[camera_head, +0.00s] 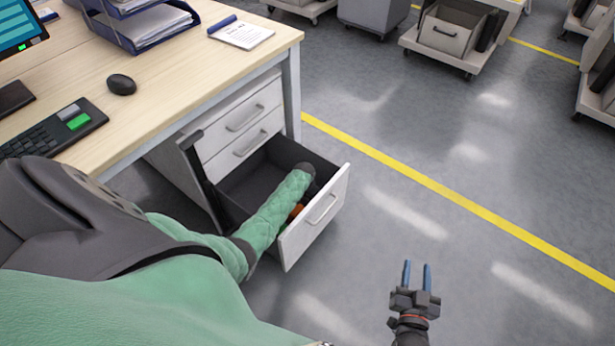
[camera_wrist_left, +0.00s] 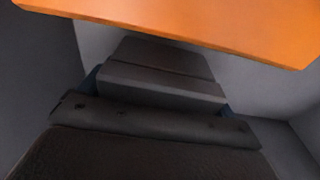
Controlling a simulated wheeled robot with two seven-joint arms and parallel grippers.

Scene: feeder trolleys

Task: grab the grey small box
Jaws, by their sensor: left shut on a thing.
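The left arm reaches down into the open bottom drawer (camera_head: 325,203) of the white desk cabinet; in the head view its sleeve hides most of the gripper. In the left wrist view, my left gripper (camera_wrist_left: 160,92) is shut on the grey small box (camera_wrist_left: 160,60), a dark grey block between the blue fingers. Most of the fingers is hidden behind the box and the gripper body. My right gripper (camera_head: 417,276) is empty over the floor, right of the drawer, with its two blue fingers apart.
An orange object (camera_wrist_left: 190,22) is very close above the box in the left wrist view; orange also shows inside the drawer beside the sleeve. Grey drawer walls surround the left gripper. The desk (camera_head: 150,75) stands above left.

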